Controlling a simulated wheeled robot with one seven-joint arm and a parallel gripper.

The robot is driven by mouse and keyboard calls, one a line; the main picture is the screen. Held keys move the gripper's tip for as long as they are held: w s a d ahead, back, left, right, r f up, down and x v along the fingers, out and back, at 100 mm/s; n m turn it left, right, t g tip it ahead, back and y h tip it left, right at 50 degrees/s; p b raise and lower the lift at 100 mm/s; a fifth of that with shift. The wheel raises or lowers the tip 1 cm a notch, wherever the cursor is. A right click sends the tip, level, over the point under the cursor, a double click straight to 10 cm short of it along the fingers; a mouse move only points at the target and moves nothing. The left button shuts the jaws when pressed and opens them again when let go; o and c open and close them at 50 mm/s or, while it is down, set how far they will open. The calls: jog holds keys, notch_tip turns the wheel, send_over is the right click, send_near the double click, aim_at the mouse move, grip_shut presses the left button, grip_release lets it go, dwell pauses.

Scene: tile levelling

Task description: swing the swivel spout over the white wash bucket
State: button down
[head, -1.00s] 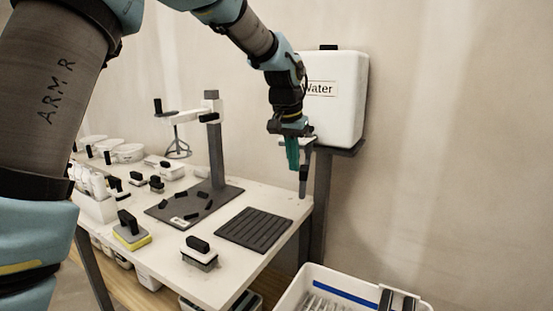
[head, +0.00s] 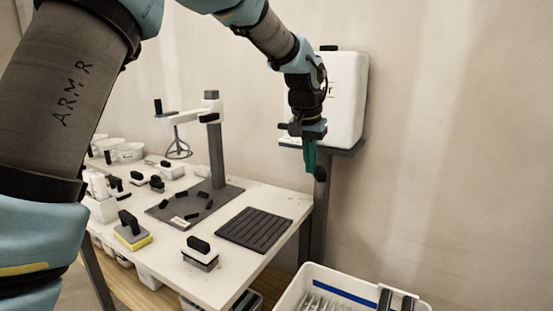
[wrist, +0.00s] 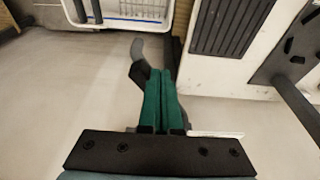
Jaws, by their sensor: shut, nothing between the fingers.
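The white water tank (head: 345,95) stands on a dark shelf on a post at the back. The swivel spout (head: 321,174) shows as a dark piece just right of my fingertips, its upper part hidden by my gripper. In the wrist view the spout (wrist: 139,71) is a dark, curved piece with a grey tip, close against the left side of my fingers; I cannot tell if they touch. My gripper (head: 310,170) has green fingers, shut and empty, pointing down. The white wash bucket (head: 296,296) stands low at the front right, with a blue stripe inside; its rim (wrist: 110,26) also shows in the wrist view.
The white table (head: 270,190) bears a dark ribbed mat (head: 254,229), a stand with a post (head: 216,155), and several sponges and floats. The post (head: 320,225) under the tank stands beside the table's right end. The wall is close behind the tank.

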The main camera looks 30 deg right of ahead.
jog(key=shift+s+d+p, duration=0.2)
jog(key=shift+s+d, duration=0.05)
jog(key=shift+d, duration=0.25)
jog(key=shift+s+d+p, duration=0.2)
jog(key=shift+d, duration=0.25)
notch_tip(320, 180, up, 7)
jog(key=w+p, duration=0.1)
jog(key=p, duration=0.4)
jog(key=shift+a+p, duration=0.3)
jog(key=shift+a, duration=0.05)
jog(key=shift+w, duration=0.1)
